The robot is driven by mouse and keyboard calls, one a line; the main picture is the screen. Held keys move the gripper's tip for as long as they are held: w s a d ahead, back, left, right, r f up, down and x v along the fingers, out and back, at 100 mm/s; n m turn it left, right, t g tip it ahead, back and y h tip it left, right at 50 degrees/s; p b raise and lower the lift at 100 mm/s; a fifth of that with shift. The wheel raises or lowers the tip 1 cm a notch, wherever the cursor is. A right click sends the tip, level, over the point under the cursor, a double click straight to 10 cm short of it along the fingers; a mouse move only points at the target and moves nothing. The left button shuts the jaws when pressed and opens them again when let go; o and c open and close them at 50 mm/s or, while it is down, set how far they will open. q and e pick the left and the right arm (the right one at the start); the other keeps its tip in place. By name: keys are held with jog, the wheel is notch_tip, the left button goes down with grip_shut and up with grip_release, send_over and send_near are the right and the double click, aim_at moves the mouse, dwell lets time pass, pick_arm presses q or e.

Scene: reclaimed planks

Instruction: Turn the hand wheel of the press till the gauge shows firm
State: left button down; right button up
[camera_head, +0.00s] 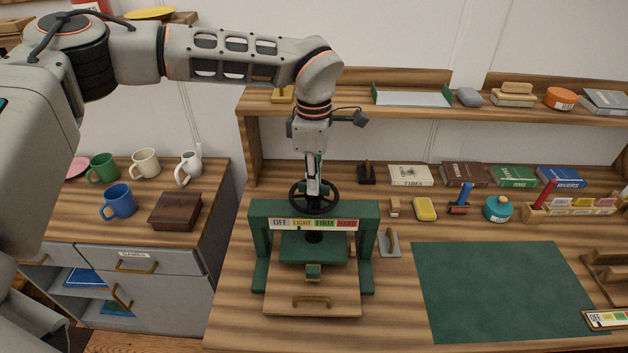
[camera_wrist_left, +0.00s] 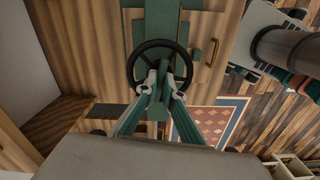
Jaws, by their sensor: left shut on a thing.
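The green press (camera_head: 259,235) stands on the plank bench, with a black hand wheel (camera_head: 298,205) on top. Its gauge strip (camera_head: 313,224) reads OFF, LIGHT, FIRM, HARD from left to right; I cannot make out where its pointer stands. My left gripper (camera_head: 313,190) comes straight down from above and is shut on the hand wheel. In the left wrist view the fingers (camera_wrist_left: 160,88) meet at the near part of the wheel (camera_wrist_left: 137,61), and the green press frame (camera_wrist_left: 160,20) shows beyond. My right gripper is in neither view.
A wooden board with a brass handle (camera_head: 285,300) lies at the press's base. A green mat (camera_head: 500,285) lies to the right. Mugs and a brown box (camera_head: 175,211) stand on the left cabinet. A shelf (camera_head: 350,107) runs behind.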

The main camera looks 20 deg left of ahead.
pick_arm(q)
jog(key=shift+m, duration=0.6)
jog(key=shift+m, duration=0.3)
jog(key=c, duration=2.2)
grip_release()
notch_tip(320, 180, up, 12)
jog(key=shift+r, duration=0.1)
